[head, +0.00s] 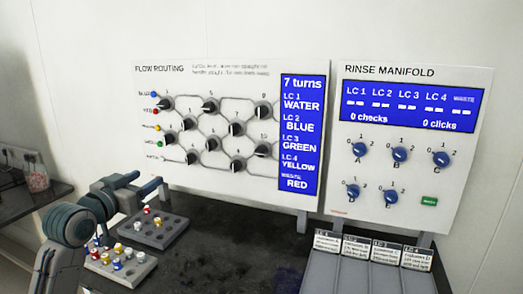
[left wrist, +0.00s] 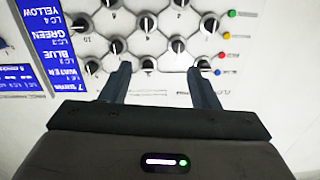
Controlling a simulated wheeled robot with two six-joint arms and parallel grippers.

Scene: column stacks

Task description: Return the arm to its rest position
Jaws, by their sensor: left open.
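My left gripper (head: 148,181) is at the left of the head view, in front of the lower left of the FLOW ROUTING panel (head: 225,178). In the left wrist view its two fingers (left wrist: 159,68) are spread apart with nothing between them. The panel's black knobs show upside down beyond the fingertips there. I cannot tell the exact gap to the panel, but no knob is held. My left arm (head: 72,226) rises from the lower left of the head view. My right gripper is in neither view.
Below the gripper are two grey racks (head: 156,243) (head: 112,275) with coloured-capped vials. The RINSE MANIFOLD panel (head: 400,195) stands at the right, above grey labelled columns (head: 345,275). A dark side counter (head: 30,205) with a jar (head: 37,180) is at far left. Dark bench lies bare mid-front.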

